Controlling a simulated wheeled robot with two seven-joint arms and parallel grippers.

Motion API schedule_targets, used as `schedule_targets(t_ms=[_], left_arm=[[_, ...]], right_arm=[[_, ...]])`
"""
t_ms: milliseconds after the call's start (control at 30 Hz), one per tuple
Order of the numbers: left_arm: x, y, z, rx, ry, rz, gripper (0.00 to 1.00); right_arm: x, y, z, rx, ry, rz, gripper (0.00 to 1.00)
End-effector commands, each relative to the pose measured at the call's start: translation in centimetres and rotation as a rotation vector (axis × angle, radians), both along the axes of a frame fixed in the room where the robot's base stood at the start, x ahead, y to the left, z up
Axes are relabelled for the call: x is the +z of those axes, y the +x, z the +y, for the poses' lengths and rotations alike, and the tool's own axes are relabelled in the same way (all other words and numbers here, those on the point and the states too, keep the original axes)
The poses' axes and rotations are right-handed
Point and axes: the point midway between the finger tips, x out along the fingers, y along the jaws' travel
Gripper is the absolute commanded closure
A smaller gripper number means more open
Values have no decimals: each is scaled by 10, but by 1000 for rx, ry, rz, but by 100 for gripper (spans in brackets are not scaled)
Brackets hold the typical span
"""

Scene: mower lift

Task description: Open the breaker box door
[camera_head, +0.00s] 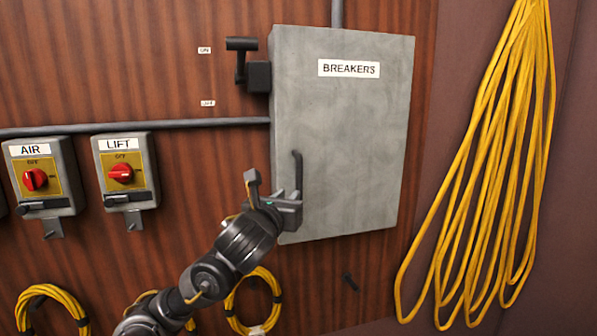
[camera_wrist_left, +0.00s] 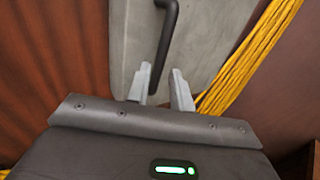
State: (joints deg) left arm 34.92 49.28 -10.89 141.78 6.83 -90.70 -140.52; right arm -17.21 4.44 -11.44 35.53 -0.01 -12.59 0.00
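The grey breaker box (camera_head: 340,130), labelled BREAKERS, hangs on the wood-panelled wall with its door shut. Its dark bar handle (camera_head: 297,172) stands upright at the lower left of the door. My left gripper (camera_head: 272,188) is open beside the lower part of the handle. In the left wrist view, the handle (camera_wrist_left: 166,38) comes down from the top, its lower end just beyond the gap between the open fingertips (camera_wrist_left: 160,78). I cannot tell whether a finger touches it. My right gripper is not in view.
A black lever switch (camera_head: 255,75) sticks out at the box's upper left. AIR (camera_head: 40,175) and LIFT (camera_head: 124,172) switch boxes are on the left. A yellow cable (camera_head: 490,170) hangs on the right, with coiled yellow cables (camera_head: 250,300) below. A conduit (camera_head: 180,124) runs along the wall.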

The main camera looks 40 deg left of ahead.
Motion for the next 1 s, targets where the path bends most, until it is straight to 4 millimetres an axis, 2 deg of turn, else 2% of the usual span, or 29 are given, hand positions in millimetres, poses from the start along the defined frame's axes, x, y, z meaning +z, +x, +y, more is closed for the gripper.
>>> schedule_targets(t_ms=[33, 100, 167, 300, 500, 700, 933, 1000], left_arm=[[6, 3, 1, -5, 1, 12, 78], [2, 7, 2, -15, -1, 19, 78], [-4, 22, 8, -12, -7, 12, 78], [-4, 48, 18, -13, -6, 12, 78], [-3, 71, 27, -13, -3, 10, 78], [-3, 80, 30, -15, -2, 9, 78], [-4, 80, 30, -14, -2, 9, 78], [-4, 80, 31, -14, -2, 9, 85]], right_arm=[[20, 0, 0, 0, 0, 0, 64], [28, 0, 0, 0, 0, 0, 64], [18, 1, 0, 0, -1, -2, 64], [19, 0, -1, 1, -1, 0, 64], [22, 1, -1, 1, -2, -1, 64], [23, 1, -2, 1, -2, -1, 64], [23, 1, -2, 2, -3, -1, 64], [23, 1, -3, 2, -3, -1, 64]])
